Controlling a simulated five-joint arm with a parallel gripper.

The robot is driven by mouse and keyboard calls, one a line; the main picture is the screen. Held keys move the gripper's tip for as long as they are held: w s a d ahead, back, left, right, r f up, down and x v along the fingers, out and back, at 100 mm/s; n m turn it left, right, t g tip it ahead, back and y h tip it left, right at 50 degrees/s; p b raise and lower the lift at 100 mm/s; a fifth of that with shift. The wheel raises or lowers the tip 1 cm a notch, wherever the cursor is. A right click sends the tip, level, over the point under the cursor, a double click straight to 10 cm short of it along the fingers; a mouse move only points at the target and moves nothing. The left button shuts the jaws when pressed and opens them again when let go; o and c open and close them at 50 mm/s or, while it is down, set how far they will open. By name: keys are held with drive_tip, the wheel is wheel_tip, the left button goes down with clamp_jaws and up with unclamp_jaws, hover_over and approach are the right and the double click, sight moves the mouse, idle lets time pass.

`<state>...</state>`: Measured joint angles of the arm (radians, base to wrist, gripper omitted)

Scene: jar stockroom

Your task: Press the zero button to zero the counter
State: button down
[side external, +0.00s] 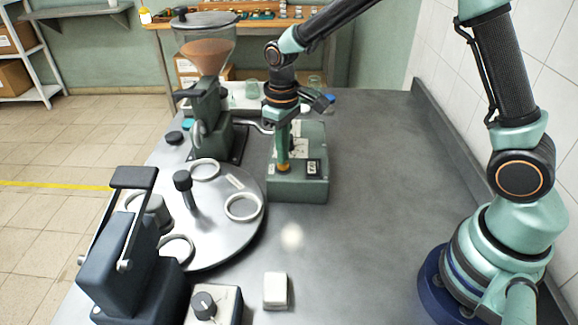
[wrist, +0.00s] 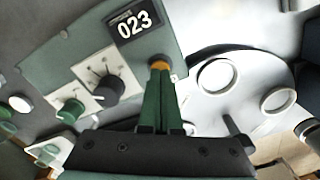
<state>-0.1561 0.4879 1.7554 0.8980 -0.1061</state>
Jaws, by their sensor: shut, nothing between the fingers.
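The green counter box (side external: 312,190) stands on the grey worktop, with its small display (side external: 313,167) on top. In the wrist view the display (wrist: 134,24) reads 023. An amber round piece, which looks like the zero button (wrist: 158,62), shows right at my fingertips beside the display. My gripper (side external: 283,160) is shut and empty, pointing down over the box. It also shows in the wrist view (wrist: 158,72), where its green fingers hide part of the amber piece. I cannot tell whether the tips touch it or press it.
A black knob (wrist: 107,88) and a green knob (wrist: 70,111) sit on the same box. A round metal turntable (side external: 215,222) with white rings lies to the left. A hopper machine (side external: 207,75) stands behind; a white block (side external: 276,290) lies in front.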

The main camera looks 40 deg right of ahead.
drive_tip(key=shift+f, duration=0.5)
idle(0.3)
drive_tip(key=shift+r, duration=3.55)
drive_tip(key=shift+r, duration=0.1)
drive_tip(key=s+r, duration=0.5)
drive_tip(key=r, duration=0.1)
drive_tip(key=shift+d+r, duration=0.35)
drive_tip(key=shift+r, duration=0.05)
